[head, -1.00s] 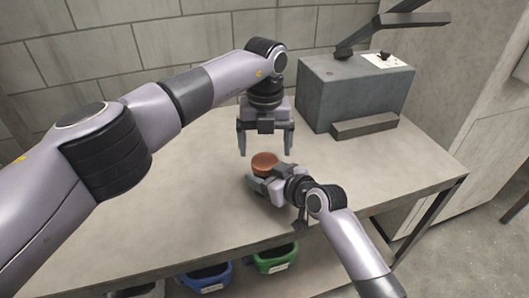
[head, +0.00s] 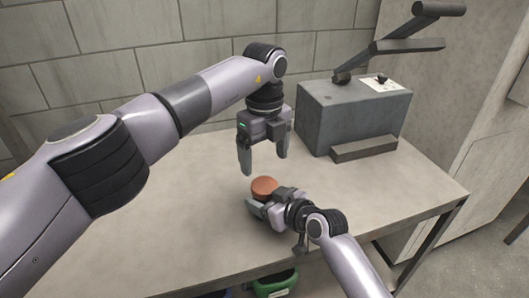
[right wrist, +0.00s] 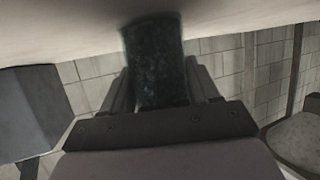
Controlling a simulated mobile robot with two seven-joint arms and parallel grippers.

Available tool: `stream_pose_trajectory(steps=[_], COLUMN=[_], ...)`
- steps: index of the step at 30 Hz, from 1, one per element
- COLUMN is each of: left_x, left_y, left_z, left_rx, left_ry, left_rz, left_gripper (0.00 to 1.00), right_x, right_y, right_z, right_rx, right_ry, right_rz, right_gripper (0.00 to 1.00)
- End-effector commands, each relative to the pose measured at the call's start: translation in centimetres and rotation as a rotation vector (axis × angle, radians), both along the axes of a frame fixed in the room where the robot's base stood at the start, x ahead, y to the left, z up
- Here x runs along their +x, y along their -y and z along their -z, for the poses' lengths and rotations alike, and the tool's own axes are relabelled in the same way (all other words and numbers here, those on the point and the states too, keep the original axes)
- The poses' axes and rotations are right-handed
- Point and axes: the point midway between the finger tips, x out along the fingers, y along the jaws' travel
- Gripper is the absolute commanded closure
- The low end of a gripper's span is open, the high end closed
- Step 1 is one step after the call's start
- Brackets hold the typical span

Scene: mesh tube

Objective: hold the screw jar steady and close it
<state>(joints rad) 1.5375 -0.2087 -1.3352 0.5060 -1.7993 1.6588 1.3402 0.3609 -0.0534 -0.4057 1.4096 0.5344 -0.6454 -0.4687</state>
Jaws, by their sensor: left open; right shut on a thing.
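The screw jar is a dark, greenish jar body (right wrist: 158,65) with a round red-brown lid (head: 264,186) on its top, upright on the table. Whether the lid is threaded down fully cannot be told. My right gripper (head: 270,203) is shut around the jar body, low at the table, and mostly hides the body in the head view. In the right wrist view the jar stands between its two fingers. My left gripper (head: 264,164) points down, open and empty, just above and behind the lid, with its fingers apart from it.
A grey box machine (head: 352,116) with a lever arm (head: 405,40) stands at the back right of the table (head: 170,215). The table left and right of the jar is clear. A green bin (head: 276,284) shows below the front edge.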

Motion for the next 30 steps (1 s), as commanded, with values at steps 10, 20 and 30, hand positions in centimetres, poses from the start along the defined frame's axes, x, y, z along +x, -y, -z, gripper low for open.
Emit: stream_pose_trajectory(steps=[10, 20, 30], left_x=[0.0, 0.0, -0.1], left_y=[0.0, 0.0, 0.0], left_z=[-0.4, 1.1, 6.2], left_rx=[0.0, 0.002, 0.0], left_ry=[0.0, -0.003, -0.002], left_rz=[-0.07, -0.068, -0.069], left_gripper=[0.13, 0.13, 0.13], right_x=[0.0, 0.0, 0.0], right_y=[0.0, 0.0, 0.0], right_z=[0.0, 0.0, 0.0], right_rx=[0.0, 0.0, 0.0], right_ry=[0.0, 0.0, 0.0], right_rz=[0.001, 0.001, 0.0], right_gripper=[1.0, 1.0, 1.0])
